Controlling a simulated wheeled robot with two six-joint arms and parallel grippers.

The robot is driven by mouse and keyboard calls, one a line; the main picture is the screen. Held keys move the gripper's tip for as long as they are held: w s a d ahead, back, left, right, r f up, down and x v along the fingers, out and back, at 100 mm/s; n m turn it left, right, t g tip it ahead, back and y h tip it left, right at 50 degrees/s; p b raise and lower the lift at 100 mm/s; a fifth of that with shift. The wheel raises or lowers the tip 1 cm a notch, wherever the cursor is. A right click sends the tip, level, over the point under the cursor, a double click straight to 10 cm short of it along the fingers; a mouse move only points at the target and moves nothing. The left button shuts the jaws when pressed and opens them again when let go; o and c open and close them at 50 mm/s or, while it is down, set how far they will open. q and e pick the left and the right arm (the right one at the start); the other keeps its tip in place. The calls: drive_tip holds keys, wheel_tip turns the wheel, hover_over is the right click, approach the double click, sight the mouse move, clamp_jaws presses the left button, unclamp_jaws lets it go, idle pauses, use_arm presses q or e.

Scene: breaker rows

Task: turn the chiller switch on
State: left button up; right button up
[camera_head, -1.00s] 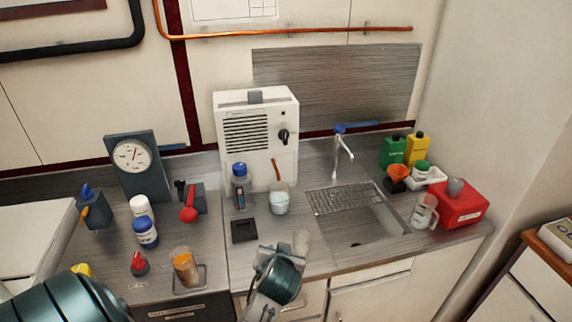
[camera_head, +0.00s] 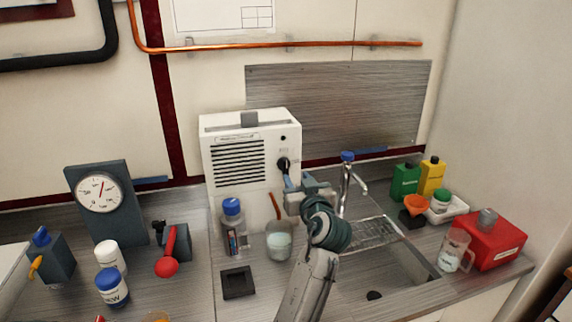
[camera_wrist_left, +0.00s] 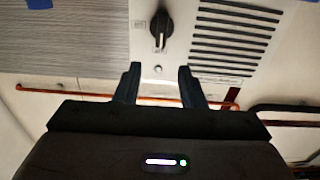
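The chiller is a white box (camera_head: 240,185) with a slatted vent, standing at the back of the counter. Its switch is a black rotary knob (camera_head: 283,163) on the front at right; the knob's bar stands about upright in the left wrist view (camera_wrist_left: 161,28). The small labels beside it are not readable. My left gripper (camera_head: 291,181) is raised in front of the chiller, just below the knob. In the left wrist view its two fingers (camera_wrist_left: 158,80) are apart with nothing between them, and the knob lies beyond the tips, apart from them. My right gripper is not in view.
A blue-capped bottle (camera_head: 233,225) and a glass beaker (camera_head: 279,243) stand before the chiller. The tap (camera_head: 350,180) and sink (camera_head: 385,275) are right of my arm. A gauge stand (camera_head: 98,200) is at left. A red container (camera_head: 490,240) is at far right.

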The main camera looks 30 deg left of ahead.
sight(287, 163)
use_arm(q)
drive_tip(key=p+x, duration=0.2)
drive_tip(key=x, duration=0.3)
drive_tip(key=shift+a+r, duration=0.1)
drive_tip(key=shift+a, duration=0.05)
drive_tip(key=p+x, duration=0.1)
drive_tip(key=x, duration=0.3)
drive_tip(key=shift+w+a+f, duration=0.15)
drive_tip(key=shift+a+f, duration=0.05)
drive_tip(key=shift+f, duration=0.05)
drive_tip(key=c, duration=0.6)
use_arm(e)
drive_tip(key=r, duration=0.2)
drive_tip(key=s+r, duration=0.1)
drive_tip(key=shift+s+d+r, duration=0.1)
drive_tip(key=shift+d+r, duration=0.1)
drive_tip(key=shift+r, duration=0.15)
